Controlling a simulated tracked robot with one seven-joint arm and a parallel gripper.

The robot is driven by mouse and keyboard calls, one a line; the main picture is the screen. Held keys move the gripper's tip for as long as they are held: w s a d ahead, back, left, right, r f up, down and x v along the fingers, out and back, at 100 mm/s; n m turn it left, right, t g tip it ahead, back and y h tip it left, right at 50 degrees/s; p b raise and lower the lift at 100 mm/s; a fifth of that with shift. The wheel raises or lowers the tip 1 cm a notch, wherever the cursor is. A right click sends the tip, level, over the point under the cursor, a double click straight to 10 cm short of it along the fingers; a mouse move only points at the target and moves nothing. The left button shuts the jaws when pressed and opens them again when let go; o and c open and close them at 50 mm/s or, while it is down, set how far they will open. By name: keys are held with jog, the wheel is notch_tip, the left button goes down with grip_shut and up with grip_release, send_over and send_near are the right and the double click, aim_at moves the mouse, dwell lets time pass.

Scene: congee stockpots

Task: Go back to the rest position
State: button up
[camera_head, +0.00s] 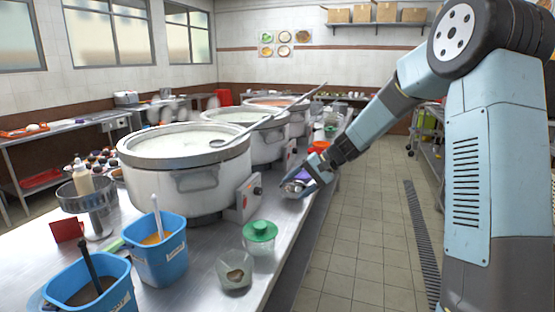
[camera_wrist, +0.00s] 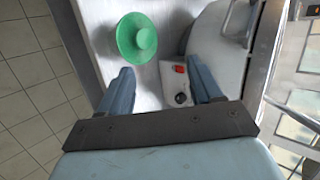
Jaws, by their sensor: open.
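My gripper (camera_head: 303,184) is open at the end of my outstretched arm, over the right edge of the steel counter (camera_head: 205,262). In the wrist view its two fingers (camera_wrist: 160,78) stand apart with nothing held between them. Below the gap is the pot's white control box (camera_wrist: 180,84) with a red switch and a black knob. This box (camera_head: 249,196) is on the front of the nearest white stockpot (camera_head: 180,187), which holds pale congee. A long ladle (camera_head: 266,119) lies across the pots. A small purple and pale thing near the fingers is unclear in the head view.
A green-lidded jar (camera_head: 260,238) stands near the counter edge, left of my gripper. More stockpots (camera_head: 258,142) stand behind. The tiled aisle (camera_head: 355,230) right of the counter is clear.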

jog(key=s+d+r+n+t+h, duration=0.1)
jog(key=s+d+r+h, duration=0.2)
jog(key=s, duration=0.8)
jog(key=s+d+r+t+h, duration=0.2)
jog(key=s+d+r, duration=0.3)
jog(key=s+d, duration=0.3)
jog(key=s+d+r+n+t+h, duration=0.1)
jog(key=s+d, duration=0.5)
jog(key=s, duration=1)
jog(key=shift+d+r+n+t+h, duration=0.15)
jog(key=shift+r+n+t+h, duration=0.25)
jog(key=shift+r+h, duration=1.25)
jog(key=shift+f+h, duration=0.25)
